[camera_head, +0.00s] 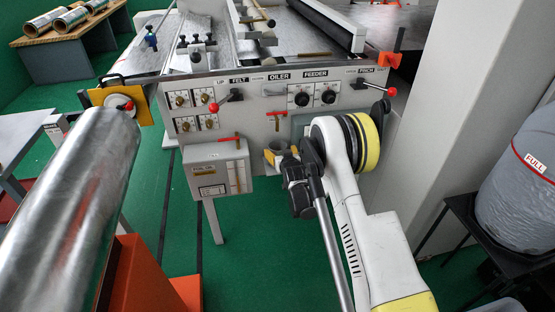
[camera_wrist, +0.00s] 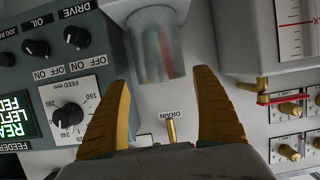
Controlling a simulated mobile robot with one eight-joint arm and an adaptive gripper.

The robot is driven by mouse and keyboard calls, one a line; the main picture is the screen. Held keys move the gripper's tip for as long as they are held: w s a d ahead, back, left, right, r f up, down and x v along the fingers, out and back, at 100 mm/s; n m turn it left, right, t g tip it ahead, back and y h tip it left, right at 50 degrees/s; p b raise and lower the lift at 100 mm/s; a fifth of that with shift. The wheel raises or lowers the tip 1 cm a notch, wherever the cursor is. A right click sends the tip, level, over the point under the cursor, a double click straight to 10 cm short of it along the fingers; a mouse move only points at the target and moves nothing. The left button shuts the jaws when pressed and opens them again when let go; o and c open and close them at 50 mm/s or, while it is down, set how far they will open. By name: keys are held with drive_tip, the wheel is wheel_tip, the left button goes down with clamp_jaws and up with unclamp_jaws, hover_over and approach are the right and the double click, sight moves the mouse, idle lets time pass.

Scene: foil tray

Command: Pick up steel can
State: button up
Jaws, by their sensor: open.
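The steel can (camera_wrist: 155,45) is a shiny grey cylinder in the wrist view, at the upper middle, just beyond my fingertips and roughly between their lines. In the head view only a small grey part of the can (camera_head: 279,145) seems to show, beside my fingers at the machine's front. My gripper (camera_wrist: 160,75) is open, with one yellow-brown finger on each side and nothing held between them. It also shows in the head view (camera_head: 275,156), largely hidden by my wrist. I cannot tell whether a finger touches the can.
The machine's front panel (camera_head: 235,90) with knobs and red-tipped levers stands close behind. In the wrist view, a brass drain fitting (camera_wrist: 171,130) and a dial box (camera_wrist: 80,105) are near my fingers. A large metal roll (camera_head: 75,205) is at left; a grey drum (camera_head: 515,165) is at right.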

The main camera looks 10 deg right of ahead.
sight(276, 144)
drive_tip(key=b+x, duration=0.2)
drive_tip(key=x, duration=0.2)
drive_tip(key=shift+f, duration=0.15)
drive_tip(key=shift+w+b, duration=0.3)
drive_tip(key=shift+w, duration=0.15)
drive_tip(key=c, duration=1.2)
drive_tip(key=shift+o, duration=0.2)
